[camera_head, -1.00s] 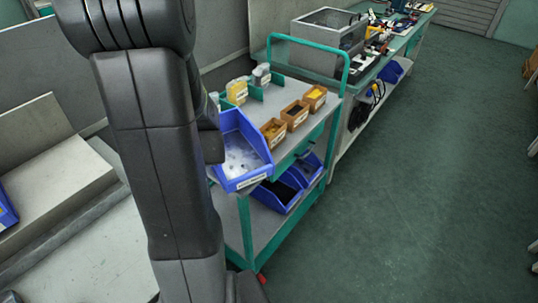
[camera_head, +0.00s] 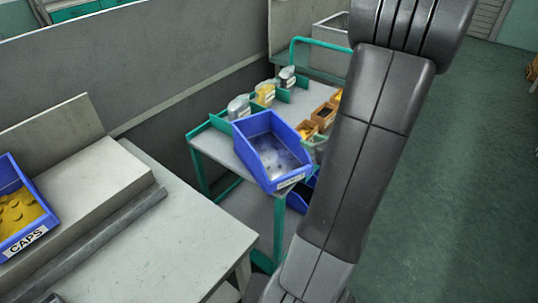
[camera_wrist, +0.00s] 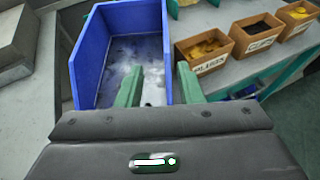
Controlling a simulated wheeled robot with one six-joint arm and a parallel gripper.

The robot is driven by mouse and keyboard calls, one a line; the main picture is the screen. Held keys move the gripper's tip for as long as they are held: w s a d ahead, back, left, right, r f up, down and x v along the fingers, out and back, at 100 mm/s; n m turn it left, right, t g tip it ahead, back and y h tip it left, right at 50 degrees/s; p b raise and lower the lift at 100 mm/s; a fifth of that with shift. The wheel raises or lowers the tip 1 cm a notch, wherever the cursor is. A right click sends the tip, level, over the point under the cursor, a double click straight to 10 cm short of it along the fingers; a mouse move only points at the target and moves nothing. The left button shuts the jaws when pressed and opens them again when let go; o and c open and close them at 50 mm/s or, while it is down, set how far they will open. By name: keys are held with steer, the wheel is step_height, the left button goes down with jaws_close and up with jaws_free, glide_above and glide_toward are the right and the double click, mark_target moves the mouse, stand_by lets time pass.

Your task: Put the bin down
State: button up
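The blue bin (camera_head: 268,150) is at the near end of the cart, its labelled front over the cart's near edge. Clear or whitish bits lie on its floor. I cannot tell whether it rests fully on the cart top. In the wrist view the bin (camera_wrist: 88,58) fills the upper left. My gripper (camera_wrist: 158,86) straddles its right wall, the left green finger inside the bin and the right one outside. The fingers stand apart with a visible gap around the wall. In the head view my arm hides the gripper.
The cart (camera_head: 213,146) carries jars at the back and small orange bins (camera_wrist: 205,50) to the right of the blue bin. More blue bins sit on its lower shelf. A blue CAPS bin (camera_head: 22,238) stands on the grey bench (camera_head: 180,245) at left. Open floor lies right.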

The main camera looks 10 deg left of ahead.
mark_target(294, 130)
steer(key=x, duration=0.6)
steer(key=shift+w+d+f, duration=0.1)
steer(key=shift+w+d, duration=0.05)
steer(key=shift+w, duration=0.15)
steer(key=shift+w+r+p+x, duration=0.15)
steer(key=shift+p+x, duration=0.1)
steer(key=shift+x, duration=0.65)
steer(key=shift+r+p+x, duration=0.1)
steer(key=shift+p+x, duration=0.1)
steer(key=shift+x, duration=0.7)
steer(key=shift+w+r+p+x, duration=0.15)
steer(key=shift+p+x, duration=0.1)
steer(key=shift+x, duration=0.6)
steer(key=shift+c, duration=0.2)
jaws_close()
